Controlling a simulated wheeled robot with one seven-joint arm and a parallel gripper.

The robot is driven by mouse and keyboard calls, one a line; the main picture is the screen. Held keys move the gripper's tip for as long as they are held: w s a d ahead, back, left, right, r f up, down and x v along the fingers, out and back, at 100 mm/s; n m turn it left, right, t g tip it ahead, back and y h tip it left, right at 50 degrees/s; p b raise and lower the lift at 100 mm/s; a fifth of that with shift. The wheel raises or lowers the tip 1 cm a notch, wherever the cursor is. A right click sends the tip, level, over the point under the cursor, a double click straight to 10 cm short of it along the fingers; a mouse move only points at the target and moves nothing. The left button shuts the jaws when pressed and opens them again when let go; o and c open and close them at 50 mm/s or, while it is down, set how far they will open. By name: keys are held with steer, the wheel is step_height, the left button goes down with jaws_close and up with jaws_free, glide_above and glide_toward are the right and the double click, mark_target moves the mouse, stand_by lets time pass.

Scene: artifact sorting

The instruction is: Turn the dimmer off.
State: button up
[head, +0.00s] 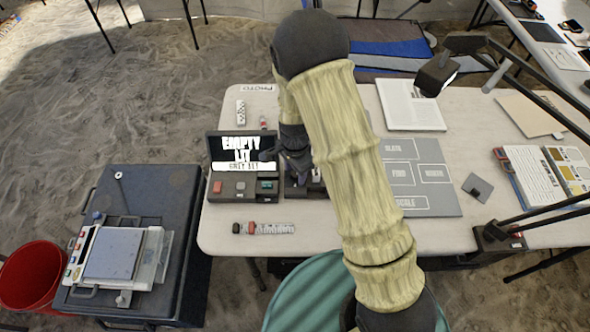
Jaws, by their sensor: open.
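I cannot tell which control is the dimmer, or whether my fingers touch anything.
A grey labelled mat (420,185) is right of my arm. A lamp head (435,75) hangs over the table. A dark case (135,215) and a red bucket (32,275) stand left.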

steer(key=c, duration=1)
steer(key=shift+n, duration=0.5)
steer(key=n, duration=0.3)
steer(key=shift+r+p, duration=0.1)
steer(key=shift+p, duration=0.2)
steer(key=n, duration=0.4)
steer(key=shift+n, duration=0.4)
steer(key=n, duration=0.4)
steer(key=shift+n+p, duration=0.3)
steer(key=n, duration=0.4)
steer(key=shift+n, duration=0.4)
